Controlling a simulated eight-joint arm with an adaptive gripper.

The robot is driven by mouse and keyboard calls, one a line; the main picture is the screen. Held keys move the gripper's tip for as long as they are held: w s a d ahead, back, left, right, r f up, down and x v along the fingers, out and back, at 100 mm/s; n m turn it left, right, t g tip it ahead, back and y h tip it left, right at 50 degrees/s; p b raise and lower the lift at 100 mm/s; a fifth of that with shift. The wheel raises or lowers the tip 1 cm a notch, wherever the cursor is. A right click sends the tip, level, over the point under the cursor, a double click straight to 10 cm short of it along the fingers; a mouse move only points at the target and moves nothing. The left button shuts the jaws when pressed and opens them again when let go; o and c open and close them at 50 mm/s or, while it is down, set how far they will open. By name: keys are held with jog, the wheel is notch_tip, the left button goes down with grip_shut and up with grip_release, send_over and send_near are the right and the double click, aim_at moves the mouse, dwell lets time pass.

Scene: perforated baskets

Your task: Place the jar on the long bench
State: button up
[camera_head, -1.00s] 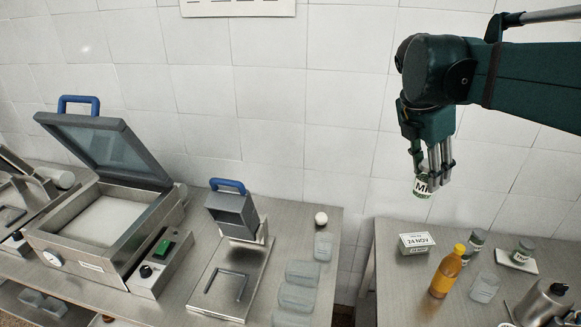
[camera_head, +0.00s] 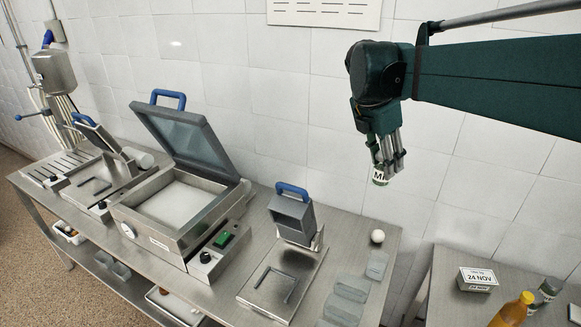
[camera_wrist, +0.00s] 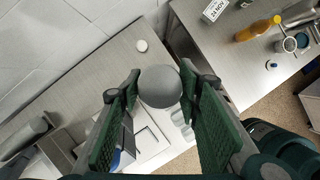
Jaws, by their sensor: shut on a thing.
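My gripper (camera_head: 386,168) is shut on the jar (camera_head: 380,176), a small jar with a white label showing an "M" and a green lower part. The jar hangs upright in the air, above and behind the right end of the long bench (camera_head: 345,228) in the picture. In the wrist view the jar's round grey top (camera_wrist: 160,87) sits between the two green finger pads (camera_wrist: 161,105). The long bench also shows below it in the wrist view (camera_wrist: 92,78).
A second table (camera_head: 447,290) at right, across a gap, holds a date box (camera_head: 478,279) and yellow bottle (camera_head: 513,311).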

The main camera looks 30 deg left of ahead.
jog(key=s+a+f+n+y+p, duration=0.15)
jog(key=s+a, duration=0.25)
jog(key=a, duration=0.9)
jog(key=s+a+f+n+p, duration=0.1)
jog(key=s+a+n, duration=0.15)
jog(key=a, duration=1.05)
jog(key=s+a+f+n+p, duration=0.1)
jog(key=s+a, duration=0.3)
jog(key=a, duration=1)
notch_tip(320, 180, down, 26)
jog(key=shift+t, duration=0.4)
jog(key=shift+s+d, duration=0.1)
notch_tip(320, 180, down, 6)
jog(key=shift+f, duration=0.1)
jog(key=shift+f, duration=1.85)
jog(key=shift+f, duration=0.2)
